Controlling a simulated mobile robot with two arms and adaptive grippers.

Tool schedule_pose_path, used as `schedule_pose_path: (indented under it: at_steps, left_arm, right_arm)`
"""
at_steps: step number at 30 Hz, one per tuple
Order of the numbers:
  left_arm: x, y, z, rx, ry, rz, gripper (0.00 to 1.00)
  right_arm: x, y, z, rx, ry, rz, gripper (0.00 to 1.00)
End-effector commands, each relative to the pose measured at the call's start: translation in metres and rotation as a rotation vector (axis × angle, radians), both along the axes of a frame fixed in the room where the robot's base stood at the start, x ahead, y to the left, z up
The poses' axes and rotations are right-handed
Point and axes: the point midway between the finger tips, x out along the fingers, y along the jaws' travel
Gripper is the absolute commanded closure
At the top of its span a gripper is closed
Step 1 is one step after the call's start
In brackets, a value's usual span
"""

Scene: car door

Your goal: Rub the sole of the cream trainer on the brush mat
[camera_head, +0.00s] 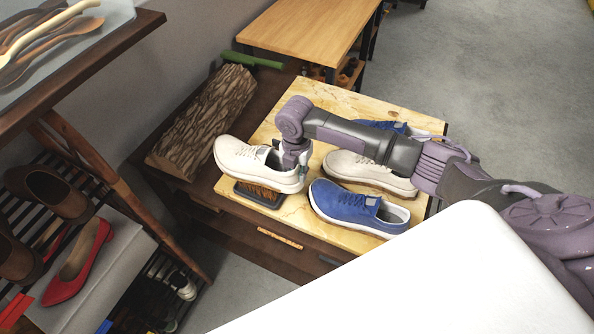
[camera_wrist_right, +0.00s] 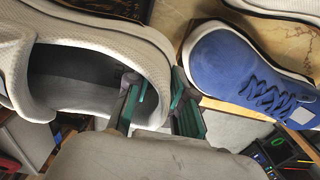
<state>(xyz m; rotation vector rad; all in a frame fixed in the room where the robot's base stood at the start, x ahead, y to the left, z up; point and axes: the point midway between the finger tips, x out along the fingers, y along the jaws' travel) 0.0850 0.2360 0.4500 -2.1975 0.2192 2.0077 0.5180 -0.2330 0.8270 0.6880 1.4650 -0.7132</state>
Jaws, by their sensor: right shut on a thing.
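A cream trainer (camera_head: 250,160) is held by its heel in my right gripper (camera_head: 293,170), with its toe pointing left. In the right wrist view the trainer (camera_wrist_right: 95,40) fills the upper left, and the green-padded fingers (camera_wrist_right: 160,108) straddle the heel wall. The brush mat (camera_head: 258,195), dark-framed with brown bristles, lies on the pale tabletop below the trainer, partly hidden by it. I cannot tell whether the sole touches the bristles. A second cream trainer (camera_head: 345,168) stands on the tabletop to the right, partly behind my arm. My left gripper is not in view.
A blue trainer (camera_head: 350,205) stands right of the mat, and another blue trainer (camera_head: 385,126) is at the back, partly hidden by my arm. A log (camera_head: 205,115) lies on the dark surface at left. A shoe rack with red shoes (camera_head: 82,250) is lower left.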

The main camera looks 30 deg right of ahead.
Motion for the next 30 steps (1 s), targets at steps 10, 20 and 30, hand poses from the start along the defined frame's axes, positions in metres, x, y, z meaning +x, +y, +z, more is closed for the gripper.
schedule_pose_path:
  at_steps: [10, 20, 30]
  left_arm:
    - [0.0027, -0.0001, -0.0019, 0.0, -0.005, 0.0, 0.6]
    - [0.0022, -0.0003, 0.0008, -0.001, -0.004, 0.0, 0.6]
    - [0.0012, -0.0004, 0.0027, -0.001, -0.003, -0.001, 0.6]
  right_arm:
    - [0.0006, 0.0006, -0.0048, 0.001, -0.002, 0.001, 1.0]
    - [0.0003, 0.0006, -0.0054, 0.001, -0.002, 0.001, 1.0]
    - [-0.0001, 0.0005, -0.0077, 0.001, -0.001, 0.001, 1.0]
